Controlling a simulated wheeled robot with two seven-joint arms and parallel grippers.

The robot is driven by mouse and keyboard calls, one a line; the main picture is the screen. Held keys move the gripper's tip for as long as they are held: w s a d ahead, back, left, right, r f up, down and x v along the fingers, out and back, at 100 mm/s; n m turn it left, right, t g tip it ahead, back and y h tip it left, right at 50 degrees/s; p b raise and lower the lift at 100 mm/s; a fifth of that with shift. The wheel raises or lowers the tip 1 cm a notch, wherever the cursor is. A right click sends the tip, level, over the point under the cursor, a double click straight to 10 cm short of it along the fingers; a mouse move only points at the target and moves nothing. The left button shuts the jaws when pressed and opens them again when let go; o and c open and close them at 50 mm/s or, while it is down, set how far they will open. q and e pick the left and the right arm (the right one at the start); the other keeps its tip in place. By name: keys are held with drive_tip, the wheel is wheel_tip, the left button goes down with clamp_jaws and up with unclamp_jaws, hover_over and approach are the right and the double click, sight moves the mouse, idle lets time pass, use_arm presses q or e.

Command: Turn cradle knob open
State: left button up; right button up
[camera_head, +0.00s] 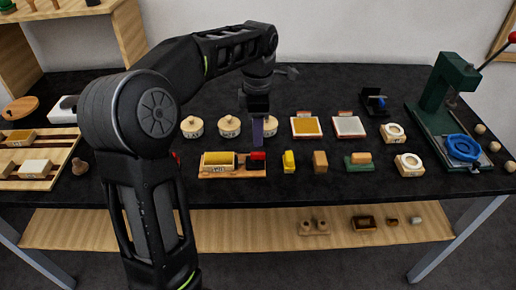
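A wooden cradle (216,173) lies near the table's front edge, left of the middle, and holds a yellow block (219,161). A red knob (258,156) shows at the cradle's right end, beside a black part. My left gripper (258,133) points down just behind and above the red knob. Its fingers overlap in this view, so I cannot tell whether they are open or touching the knob. My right gripper is not in view.
Round lidded pots (229,126) stand behind the cradle. Small yellow (289,162) and brown blocks (320,162) stand to its right. A green press (436,110) stands at the far right. Wooden trays (36,172) lie at the left. My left arm hides part of the table.

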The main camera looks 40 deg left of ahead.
sight(258, 153)
use_arm(q)
wheel_tip(258, 153, down, 7)
drive_tip(key=shift+r, duration=0.15)
drive_tip(key=shift+c, duration=0.5)
clamp_jaws()
